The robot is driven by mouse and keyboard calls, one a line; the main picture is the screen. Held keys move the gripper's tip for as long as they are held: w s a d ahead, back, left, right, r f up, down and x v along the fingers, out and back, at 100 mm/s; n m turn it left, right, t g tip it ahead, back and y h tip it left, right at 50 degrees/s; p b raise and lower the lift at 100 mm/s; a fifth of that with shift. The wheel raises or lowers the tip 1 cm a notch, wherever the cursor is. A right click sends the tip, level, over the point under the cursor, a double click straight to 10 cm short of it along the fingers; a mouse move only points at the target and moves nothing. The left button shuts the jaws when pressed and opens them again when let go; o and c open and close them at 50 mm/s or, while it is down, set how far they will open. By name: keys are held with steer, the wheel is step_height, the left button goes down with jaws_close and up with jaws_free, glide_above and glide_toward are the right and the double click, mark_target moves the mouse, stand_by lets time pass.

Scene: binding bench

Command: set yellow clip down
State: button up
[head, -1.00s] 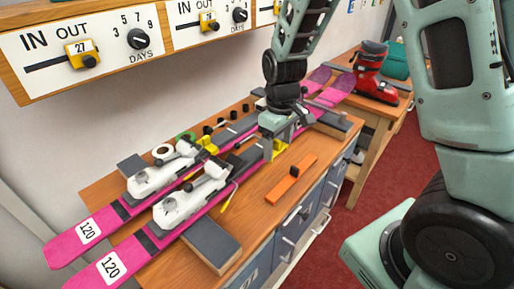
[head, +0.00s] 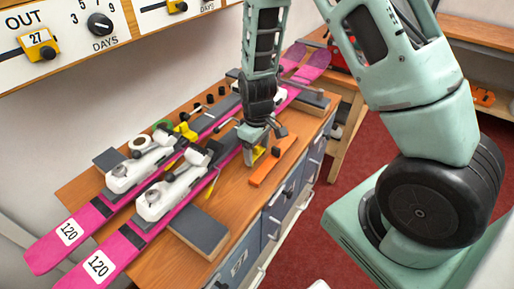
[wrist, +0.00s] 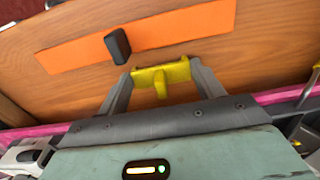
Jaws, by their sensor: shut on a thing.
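The yellow clip (wrist: 161,76) is between the two fingertips of my gripper (wrist: 160,80), which is shut on it. In the head view my gripper (head: 256,150) is low over the bench, between the near pink ski and the orange bar, and the clip (head: 258,155) shows only in part at its tips. In the wrist view bare wood lies around the clip, with the orange bar (wrist: 185,25) just beyond it. I cannot tell whether the clip touches the bench top.
The wooden bench (head: 228,206) carries two pink skis with white bindings (head: 160,196). A black piece (wrist: 117,45) sits at the orange bar. A dial board (head: 75,30) hangs behind.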

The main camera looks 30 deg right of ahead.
steer(key=shift+f, duration=0.25)
steer(key=o, duration=1)
steer(key=shift+r, duration=0.1)
